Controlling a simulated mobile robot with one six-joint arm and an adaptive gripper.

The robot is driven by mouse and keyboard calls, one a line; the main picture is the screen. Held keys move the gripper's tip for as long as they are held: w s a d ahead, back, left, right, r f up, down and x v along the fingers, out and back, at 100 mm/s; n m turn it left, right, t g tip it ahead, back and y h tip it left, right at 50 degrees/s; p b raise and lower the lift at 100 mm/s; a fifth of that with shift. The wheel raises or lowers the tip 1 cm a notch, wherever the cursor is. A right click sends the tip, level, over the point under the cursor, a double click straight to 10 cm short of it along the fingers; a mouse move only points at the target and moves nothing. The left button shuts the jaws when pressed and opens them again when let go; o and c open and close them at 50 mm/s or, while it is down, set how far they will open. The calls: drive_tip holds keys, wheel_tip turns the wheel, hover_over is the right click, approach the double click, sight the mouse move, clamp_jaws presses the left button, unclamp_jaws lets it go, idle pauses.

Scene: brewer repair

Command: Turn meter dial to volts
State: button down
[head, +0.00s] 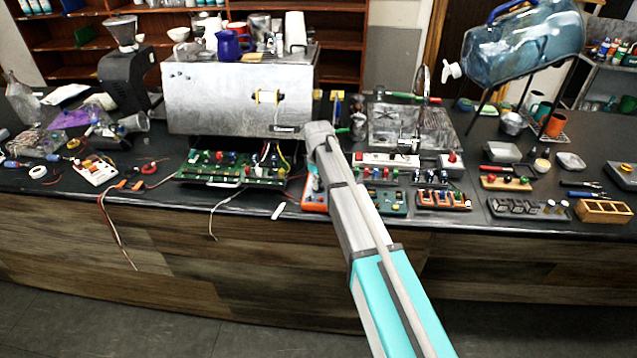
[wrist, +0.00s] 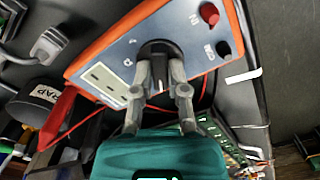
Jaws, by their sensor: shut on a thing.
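The meter (wrist: 185,32) has a blue-grey face and an orange case, and fills the upper middle of the wrist view. In the head view the orange meter (head: 312,204) lies on the counter, partly hidden behind my arm. Its black dial (wrist: 155,47) is in the middle of the face. My gripper (wrist: 161,72) is shut on the dial, a finger on each side. Small white marks stand around the dial, but I cannot read which one it points to. A red jack (wrist: 209,13) and a black jack (wrist: 223,48) are on the face.
A green circuit board (head: 225,168) lies left of the meter, below the metal brewer (head: 238,95). Small component racks (head: 443,200) stand to the right. A white strip (head: 278,211) lies near the counter's front edge. Red wire (wrist: 100,105) runs behind the meter in the wrist view.

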drive_tip(key=m, duration=0.4)
drive_tip(key=shift+m, duration=2.4)
drive_tip(key=c, duration=0.6)
unclamp_jaws()
drive_tip(key=shift+c, duration=0.2)
